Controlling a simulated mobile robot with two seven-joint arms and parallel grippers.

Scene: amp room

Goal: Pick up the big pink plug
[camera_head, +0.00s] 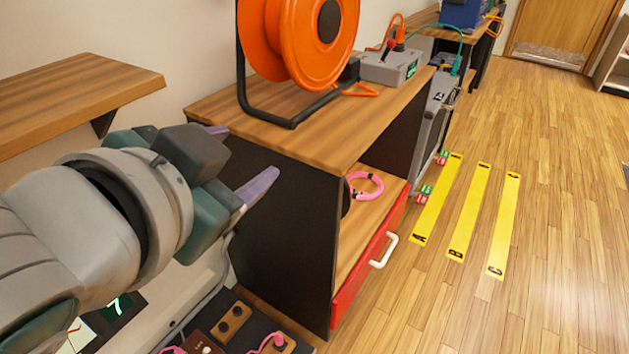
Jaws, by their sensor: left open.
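My left gripper (239,159) is open and empty, in front of the black side of the wooden cabinet. Its two pale purple fingers are spread apart. A pink coiled cable (376,192) lies on the cabinet's open shelf, to the right of the gripper and apart from it. A pink plug or cable end (271,342) shows at the bottom edge, by a small wooden socket block, below the gripper. It is partly cut off by the frame, so I cannot tell its full shape. My right gripper is out of view.
An orange cable reel (290,40) on a black stand sits on the cabinet top (215,104). A red drawer (362,272) with a white handle is below the pink cable. A wooden wall shelf (70,98) is at left. Floor with yellow strips (468,210) is clear at right.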

